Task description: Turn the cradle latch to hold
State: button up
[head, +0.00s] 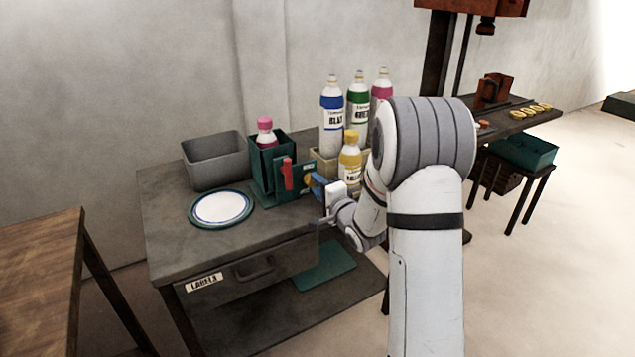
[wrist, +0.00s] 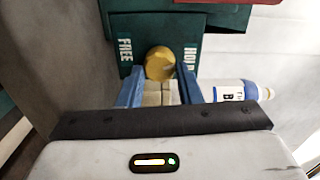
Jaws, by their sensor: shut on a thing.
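The dark green cradle (head: 262,185) stands on the grey bench with a pink-capped bottle (head: 265,131) in it and a red piece (head: 286,174) on its front. In the wrist view its green plate (wrist: 150,22) reads FREE at left and HOLD, partly covered, at right. The round yellow latch knob (wrist: 160,62) sits between these labels. My gripper (wrist: 161,88) has its blue fingers on either side of the knob and is shut on it; a pale block shows between the fingers. In the head view my gripper (head: 319,184) is at the cradle's right side. The knob's exact setting is unclear.
A grey bin (head: 215,160) and a blue-rimmed plate (head: 221,208) are left of the cradle. Bottles with blue (head: 332,115), green (head: 358,105) and yellow (head: 350,158) colours stand close behind and right of my gripper. The bench front is clear.

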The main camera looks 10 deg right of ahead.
jog(key=shift+f+m+p, duration=0.2)
jog(key=shift+m+p, duration=0.2)
jog(key=shift+m, duration=0.7)
jog(key=shift+s, duration=0.1)
jog(key=o, duration=1)
jog(key=shift+r, duration=0.15)
jog(key=shift+c, duration=0.2)
jog(key=v, duration=0.7)
jog(key=shift+s+p, duration=0.3)
jog(key=shift+p, duration=0.15)
jog(key=shift+d, duration=0.1)
